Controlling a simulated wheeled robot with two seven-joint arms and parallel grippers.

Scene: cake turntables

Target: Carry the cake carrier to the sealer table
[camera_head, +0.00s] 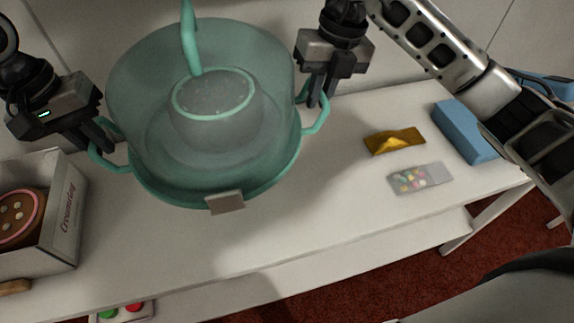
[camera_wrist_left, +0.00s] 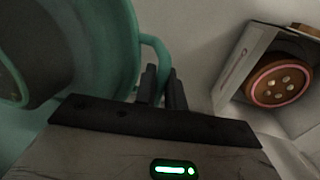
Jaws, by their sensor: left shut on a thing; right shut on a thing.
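The cake carrier (camera_head: 225,179) is a round teal tub with a clear dome lid, a top handle and two side handles. A dark cake-like shape shows dimly inside it. It is over the white table (camera_head: 330,215); I cannot tell whether its base touches the top. My left gripper (camera_head: 108,146) is shut on the left side handle, and the left wrist view shows its fingers (camera_wrist_left: 162,88) around that teal handle. My right gripper (camera_head: 318,100) is shut on the right side handle. A small pale tag (camera_head: 225,202) is on the carrier's front rim.
An open white box (camera_head: 62,215) with a round brown cake (camera_head: 20,214) stands at the left. A golden packet (camera_head: 394,140), a pack of coloured pieces (camera_head: 420,179) and a blue box (camera_head: 464,130) lie at the right. Red and green buttons (camera_head: 122,309) show below the table edge.

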